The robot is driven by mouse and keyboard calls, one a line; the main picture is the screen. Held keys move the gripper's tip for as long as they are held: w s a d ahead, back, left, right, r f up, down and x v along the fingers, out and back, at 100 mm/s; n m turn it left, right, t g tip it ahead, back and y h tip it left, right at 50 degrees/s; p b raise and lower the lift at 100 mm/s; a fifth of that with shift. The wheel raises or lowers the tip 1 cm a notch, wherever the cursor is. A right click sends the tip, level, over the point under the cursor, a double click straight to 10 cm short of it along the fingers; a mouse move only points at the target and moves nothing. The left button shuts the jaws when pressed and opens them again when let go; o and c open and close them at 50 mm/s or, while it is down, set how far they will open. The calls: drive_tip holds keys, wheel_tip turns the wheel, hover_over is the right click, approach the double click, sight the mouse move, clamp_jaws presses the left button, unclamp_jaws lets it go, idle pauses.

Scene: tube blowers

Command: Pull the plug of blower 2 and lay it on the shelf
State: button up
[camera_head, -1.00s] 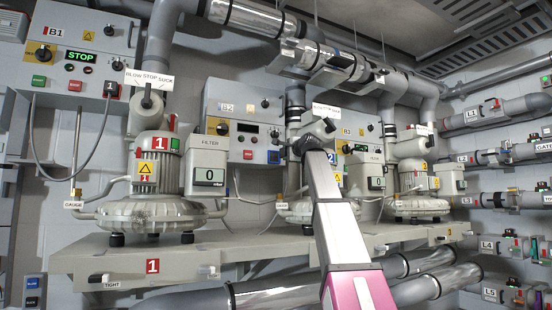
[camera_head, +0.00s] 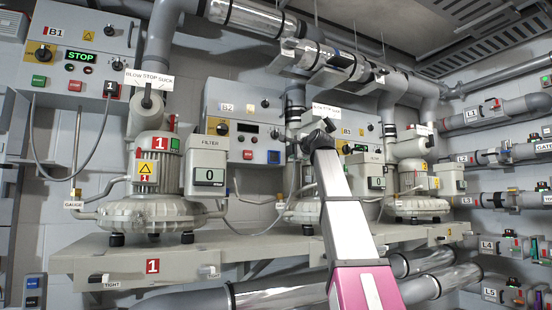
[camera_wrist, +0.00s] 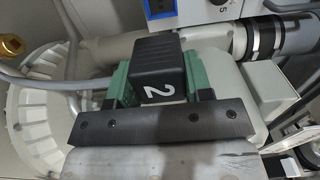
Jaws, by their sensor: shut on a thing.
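The black plug marked 2 (camera_wrist: 158,68) is between the green finger pads of my gripper (camera_wrist: 160,90) in the wrist view. My gripper is shut on it. In the head view my arm hides the gripper and plug. Blower 2 (camera_head: 302,212) stands in the middle of the shelf (camera_head: 240,248), largely behind my arm. Its grey panel B2 (camera_head: 228,122) is on the wall behind, with a dark display. A thin cable (camera_head: 262,232) curves above the shelf left of my arm. I cannot see the plug's socket.
Blower 1 (camera_head: 150,210) stands on the left of the shelf, blower 3 (camera_head: 420,207) on the right. A filter box (camera_head: 207,165) stands between blowers 1 and 2. Bare shelf shows along the front edge. Pipes run overhead and below. The wrist view shows a ribbed housing (camera_wrist: 38,125) and hose close by.

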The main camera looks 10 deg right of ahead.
drive_tip(key=v, duration=0.6)
drive_tip(key=shift+s, duration=0.3)
idle(0.4)
